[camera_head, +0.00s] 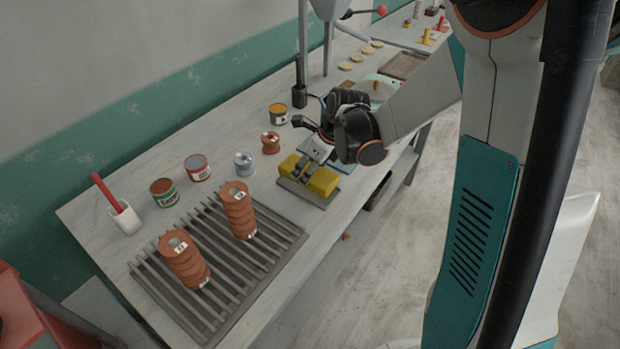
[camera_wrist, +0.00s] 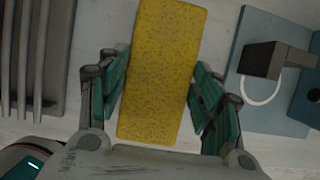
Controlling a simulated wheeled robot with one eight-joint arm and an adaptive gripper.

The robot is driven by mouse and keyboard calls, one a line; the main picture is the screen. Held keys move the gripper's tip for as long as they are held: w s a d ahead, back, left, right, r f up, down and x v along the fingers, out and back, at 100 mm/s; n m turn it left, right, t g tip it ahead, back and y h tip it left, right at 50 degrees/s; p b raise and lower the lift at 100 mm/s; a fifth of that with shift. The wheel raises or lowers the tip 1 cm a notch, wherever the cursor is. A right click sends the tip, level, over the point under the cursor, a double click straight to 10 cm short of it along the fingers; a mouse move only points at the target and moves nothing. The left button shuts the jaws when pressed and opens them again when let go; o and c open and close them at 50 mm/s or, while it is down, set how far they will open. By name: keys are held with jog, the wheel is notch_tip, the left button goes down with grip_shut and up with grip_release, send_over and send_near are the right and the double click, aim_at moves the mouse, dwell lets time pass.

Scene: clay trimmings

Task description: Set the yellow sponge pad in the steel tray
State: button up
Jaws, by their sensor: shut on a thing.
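My gripper (camera_wrist: 160,95) is shut on the yellow sponge pad (camera_wrist: 162,50), with one finger against each long side. In the head view the pad (camera_head: 322,183) hangs level at the table's front edge, on both sides of my fingers. A flat grey piece, likely the steel tray (camera_head: 300,194), shows just below the pad there. The pad hides part of it, and I cannot tell whether they touch. In the wrist view pale tabletop shows on both sides of the pad.
A slatted grey rack (camera_head: 262,262) with two stacks of brown rings stands at the left; ribbed grey metal (camera_wrist: 25,60) shows in the wrist view. A blue plate (camera_wrist: 248,95) lies right of the pad. Several cans (camera_head: 197,168) and spools (camera_head: 270,142) line the back.

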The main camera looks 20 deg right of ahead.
jog(key=shift+f+b, duration=0.45)
jog(key=shift+f, duration=1.25)
jog(key=shift+f, duration=0.2)
jog(key=o, duration=1.2)
jog(key=shift+r, duration=0.1)
jog(key=shift+r, duration=0.1)
jog(key=p+v, duration=0.3)
jog(key=v, duration=0.9)
jog(key=shift+w+p, duration=0.1)
jog(key=shift+p, duration=0.3)
